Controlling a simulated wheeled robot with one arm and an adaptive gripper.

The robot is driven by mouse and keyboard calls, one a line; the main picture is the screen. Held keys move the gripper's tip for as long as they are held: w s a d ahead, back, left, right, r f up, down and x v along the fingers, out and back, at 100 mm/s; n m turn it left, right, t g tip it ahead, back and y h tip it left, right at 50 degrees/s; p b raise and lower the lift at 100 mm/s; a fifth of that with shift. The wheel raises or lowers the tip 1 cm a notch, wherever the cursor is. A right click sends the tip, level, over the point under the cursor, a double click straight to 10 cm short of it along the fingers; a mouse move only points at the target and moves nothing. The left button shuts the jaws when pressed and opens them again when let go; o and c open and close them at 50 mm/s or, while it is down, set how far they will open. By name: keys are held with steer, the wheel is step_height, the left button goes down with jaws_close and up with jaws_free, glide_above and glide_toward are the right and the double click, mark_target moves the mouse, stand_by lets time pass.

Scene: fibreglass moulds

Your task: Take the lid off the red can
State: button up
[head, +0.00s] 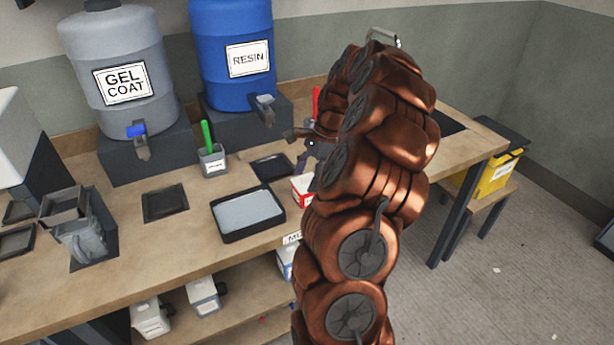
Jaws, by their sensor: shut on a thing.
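A small red and white can (302,189) stands on the bench just left of my copper arm. The arm hides its right side, and I cannot make out its lid. My gripper (309,149) is small and dark in the head view, above and behind the can, partly covered by my arm. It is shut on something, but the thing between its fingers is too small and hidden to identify. The gripper appears apart from the visible part of the can.
A black tray with a pale surface (247,228) lies left of the can. A green-handled tool stands in a grey cup (212,161). A grey GEL COAT drum (119,107) and a blue RESIN drum (232,85) stand behind. A yellow bin (497,174) is at right.

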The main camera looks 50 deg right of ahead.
mark_target(307, 175)
steer(key=shift+r+p, duration=0.55)
steer(key=shift+r, duration=1.95)
steer(key=shift+c, duration=0.4)
